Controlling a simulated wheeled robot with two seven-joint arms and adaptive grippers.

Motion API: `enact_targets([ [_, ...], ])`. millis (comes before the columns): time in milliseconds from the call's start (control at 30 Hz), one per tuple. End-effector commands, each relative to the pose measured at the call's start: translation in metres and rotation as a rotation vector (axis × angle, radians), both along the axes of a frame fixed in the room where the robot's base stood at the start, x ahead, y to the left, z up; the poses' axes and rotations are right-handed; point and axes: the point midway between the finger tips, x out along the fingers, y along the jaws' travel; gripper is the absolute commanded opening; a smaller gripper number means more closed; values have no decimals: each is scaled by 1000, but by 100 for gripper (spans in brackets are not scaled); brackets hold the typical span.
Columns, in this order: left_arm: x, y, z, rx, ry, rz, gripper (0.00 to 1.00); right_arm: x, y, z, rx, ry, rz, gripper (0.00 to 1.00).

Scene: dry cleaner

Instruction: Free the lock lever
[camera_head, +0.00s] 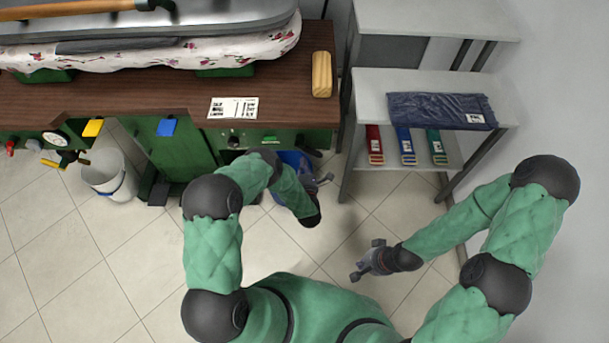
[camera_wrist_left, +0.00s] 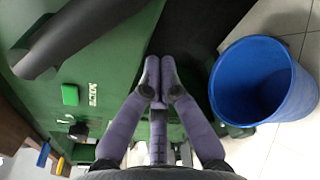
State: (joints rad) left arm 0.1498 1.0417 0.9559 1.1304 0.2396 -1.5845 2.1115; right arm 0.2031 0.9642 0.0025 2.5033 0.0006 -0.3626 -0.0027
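In the head view, colored levers line the green machine's (camera_head: 170,160) front edge: yellow (camera_head: 92,127), blue (camera_head: 168,127) and a small green one (camera_head: 268,138). I cannot tell for sure which is the lock lever. In the left wrist view, a green block (camera_wrist_left: 70,95) sits beside white lettering on the green panel, left of my fingers and apart from them. My left gripper (camera_wrist_left: 159,65) has its fingertips together, with nothing visible between them; it is partly hidden behind my arm in the head view. My right gripper (camera_head: 362,260) is open and empty over the floor.
A blue bin (camera_wrist_left: 264,82) stands right of my left gripper. A thick dark bar (camera_wrist_left: 75,45) crosses the panel at upper left. A grey shelf (camera_head: 365,85) stands right of the machine, and a white bucket (camera_head: 108,175) at left. The tiled floor between is mostly clear.

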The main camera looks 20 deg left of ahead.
Motion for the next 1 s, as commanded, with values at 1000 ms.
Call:
enact_targets([
  [1000,-12,-29,29,-49,-12,-6,0,0,0,1,0,-1,1,0],
])
